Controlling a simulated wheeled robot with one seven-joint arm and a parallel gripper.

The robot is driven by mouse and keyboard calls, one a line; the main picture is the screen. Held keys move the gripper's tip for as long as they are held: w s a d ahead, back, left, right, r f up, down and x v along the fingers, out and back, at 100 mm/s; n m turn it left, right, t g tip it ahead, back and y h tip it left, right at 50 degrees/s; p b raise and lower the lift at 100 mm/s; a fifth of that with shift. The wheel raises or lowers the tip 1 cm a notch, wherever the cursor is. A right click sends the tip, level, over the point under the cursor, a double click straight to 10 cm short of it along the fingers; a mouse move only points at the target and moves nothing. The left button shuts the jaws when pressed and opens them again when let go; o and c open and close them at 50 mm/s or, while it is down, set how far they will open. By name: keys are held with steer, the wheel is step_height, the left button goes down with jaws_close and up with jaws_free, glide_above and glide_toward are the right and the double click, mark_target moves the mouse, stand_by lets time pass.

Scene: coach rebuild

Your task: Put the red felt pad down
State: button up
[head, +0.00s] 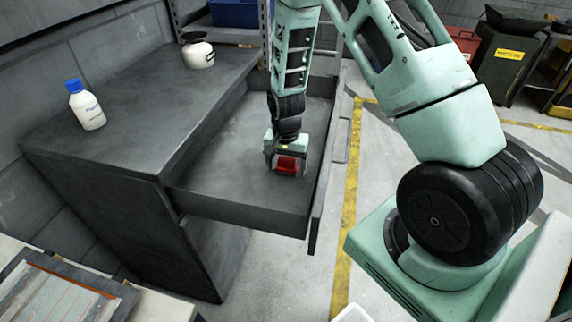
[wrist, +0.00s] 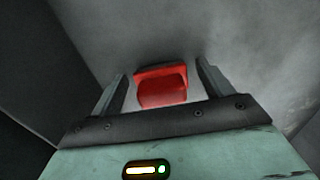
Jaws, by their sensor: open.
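The red felt pad (head: 287,165) is inside the open drawer (head: 235,185), low over or on its floor; I cannot tell whether it touches the floor. My gripper (head: 286,168) points down into the drawer with its jaws open, one finger on each side of the pad. In the wrist view the pad (wrist: 162,86) sits between the two fingers (wrist: 162,88), with a gap visible on each side.
The drawer's walls surround my gripper, with its front panel (head: 328,180) to the right. A white bottle with a blue cap (head: 86,106) and a white round pot (head: 198,52) stand on the grey cabinet top (head: 125,110). The drawer floor left of the pad is clear.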

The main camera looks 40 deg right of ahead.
mark_target(286, 160)
step_height(286, 160, up, 12)
steer(key=s+a+r+n+y, duration=0.1)
steer(key=s+a+r+n, duration=0.25)
steer(key=a, duration=0.45)
steer(key=s+a+r+n, duration=0.3)
steer(key=a+n, duration=0.1)
steer(key=a, duration=0.3)
steer(key=s+a+r+n, duration=0.2)
steer(key=s+a+n, duration=0.2)
steer(key=s, duration=0.4)
steer(key=s+a+r+n, duration=0.3)
steer(key=s+n, duration=0.3)
steer(key=s, duration=0.3)
steer(key=shift+s+a, duration=0.15)
steer(key=shift+a, duration=0.75)
steer(key=shift+n, duration=0.25)
step_height(286, 160, up, 2)
steer(key=shift+r+p, duration=0.15)
steer(key=shift+p, duration=0.95)
